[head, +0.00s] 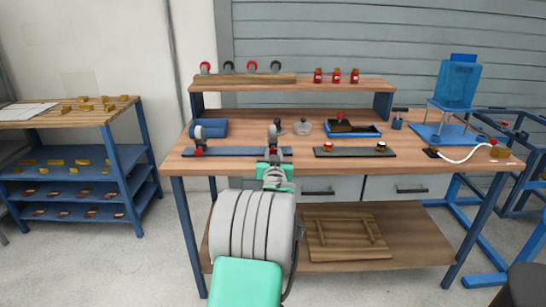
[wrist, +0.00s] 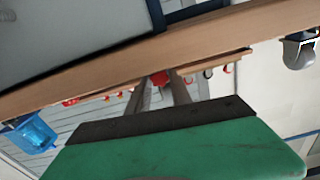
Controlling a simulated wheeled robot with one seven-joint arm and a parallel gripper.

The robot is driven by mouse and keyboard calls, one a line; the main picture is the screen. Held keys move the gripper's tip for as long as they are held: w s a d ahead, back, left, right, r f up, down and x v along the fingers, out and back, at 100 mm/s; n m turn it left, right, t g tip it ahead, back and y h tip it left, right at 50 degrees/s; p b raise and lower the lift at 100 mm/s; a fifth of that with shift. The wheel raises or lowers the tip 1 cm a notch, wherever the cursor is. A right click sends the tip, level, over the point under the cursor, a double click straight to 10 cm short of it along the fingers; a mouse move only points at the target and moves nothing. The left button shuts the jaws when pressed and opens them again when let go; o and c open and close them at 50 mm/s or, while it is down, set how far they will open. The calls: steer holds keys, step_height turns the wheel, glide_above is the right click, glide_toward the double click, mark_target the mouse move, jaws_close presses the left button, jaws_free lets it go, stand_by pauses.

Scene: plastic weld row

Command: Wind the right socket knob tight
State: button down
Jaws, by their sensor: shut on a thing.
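A blue rail (head: 225,152) lies along the front left of the bench top and carries two sockets. The left socket (head: 199,134) holds a grey wheel-like part and has a red knob (head: 198,152) at its front. The right socket (head: 272,133) holds a similar grey part. How far the knob is turned cannot be told.
A dark plate (head: 354,152) with two red-topped fittings lies to the right on the bench (head: 430,163). A blue tray (head: 365,134), a blue bin (head: 215,127) and a raised shelf (head: 300,87) stand behind. A blue hopper (head: 456,85) stands at the right.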

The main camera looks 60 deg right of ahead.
steer(key=shift+s+d+r+m+b, duration=0.1)
steer(key=shift+m+b, duration=0.45)
steer(key=shift+m, duration=0.75)
steer(key=shift+s+d+r+m+b, duration=0.1)
steer(key=shift+m+b, duration=0.4)
steer(key=shift+m, duration=0.8)
steer(key=c, duration=1.4)
jaws_free()
steer(key=shift+s, duration=0.1)
steer(key=shift+o, duration=1.3)
steer(key=shift+f, duration=0.15)
steer(key=shift+w+a, duration=0.1)
steer(key=shift+w, duration=0.15)
